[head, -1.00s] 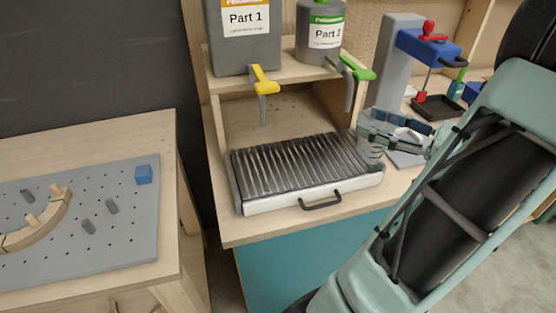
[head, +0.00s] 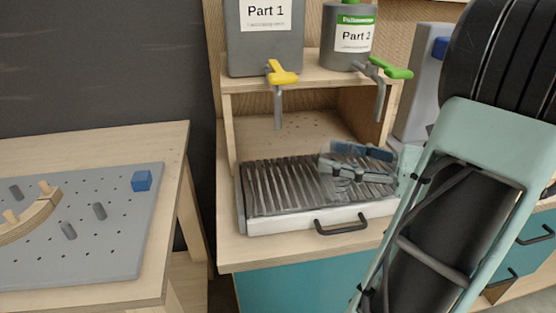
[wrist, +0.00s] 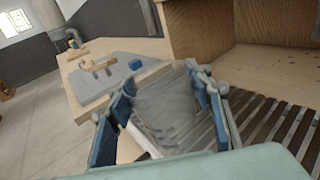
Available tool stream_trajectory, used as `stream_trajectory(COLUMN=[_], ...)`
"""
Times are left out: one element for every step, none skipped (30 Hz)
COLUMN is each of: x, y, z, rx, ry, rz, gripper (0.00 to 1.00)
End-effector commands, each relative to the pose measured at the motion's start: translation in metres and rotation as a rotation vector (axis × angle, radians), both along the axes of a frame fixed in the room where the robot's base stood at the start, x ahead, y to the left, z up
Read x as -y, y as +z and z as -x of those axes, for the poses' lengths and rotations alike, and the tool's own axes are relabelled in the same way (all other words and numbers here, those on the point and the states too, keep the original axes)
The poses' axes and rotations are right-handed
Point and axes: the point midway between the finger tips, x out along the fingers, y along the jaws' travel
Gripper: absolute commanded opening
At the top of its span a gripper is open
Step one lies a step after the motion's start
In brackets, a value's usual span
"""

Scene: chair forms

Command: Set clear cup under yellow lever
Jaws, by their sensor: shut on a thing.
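The yellow lever (head: 283,75) sits on the tap of the grey Part 1 container (head: 265,45), with a grey spout (head: 278,110) hanging below it. My gripper (head: 352,168) is over the right half of the slatted drip tray, to the right of and lower than that spout. It is shut on the clear cup (wrist: 165,105), which shows between the blue-padded fingers in the wrist view. In the head view the cup is faint and mostly hidden by the fingers. I cannot tell whether its base touches the slats.
The drip tray (head: 262,187) has a black front handle. A green lever (head: 390,68) and its spout hang under the Part 2 container (head: 347,40), close to my arm. A wooden side panel (head: 370,115) stands behind. At left is a table with a grey pegboard (head: 110,240).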

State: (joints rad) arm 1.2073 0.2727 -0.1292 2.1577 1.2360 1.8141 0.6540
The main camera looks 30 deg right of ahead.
Motion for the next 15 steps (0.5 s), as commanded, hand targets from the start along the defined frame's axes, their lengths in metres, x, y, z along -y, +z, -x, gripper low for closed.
stream_trajectory(x=[-0.01, -0.015, -0.022, -0.027, -0.031, -0.037, -0.041, -0.044, -0.048, -0.051, -0.053, -0.055, -0.056, -0.057, -0.058], y=[-0.001, -0.001, -0.001, -0.001, -0.001, -0.001, -0.002, -0.001, -0.001, -0.001, -0.001, -0.001, -0.001, -0.001, -0.001], z=[-0.011, -0.018, -0.026, -0.032, -0.039, -0.046, -0.052, -0.056, -0.062, -0.065, -0.068, -0.072, -0.073, -0.075, -0.076], rx=[0.001, 0.0, 0.0, 0.002, 0.001, 0.001, 0.0, 0.0, 0.0, 0.0, 0.0, 0.0, 0.0, -0.001, -0.001], ry=[0.005, 0.005, 0.005, 0.005, 0.004, 0.005, 0.003, 0.003, 0.002, 0.002, 0.002, 0.001, 0.0, 0.0, 0.0], rz=[0.0, 0.001, 0.0, 0.001, 0.001, -0.001, 0.0, 0.0, 0.0, 0.0, 0.0, 0.0, 0.0, -0.001, -0.001], gripper=[0.37, 0.37, 0.37, 0.37, 0.37, 0.37, 0.37, 0.37, 0.37, 0.37, 0.37, 0.37, 0.37, 0.37, 0.37])
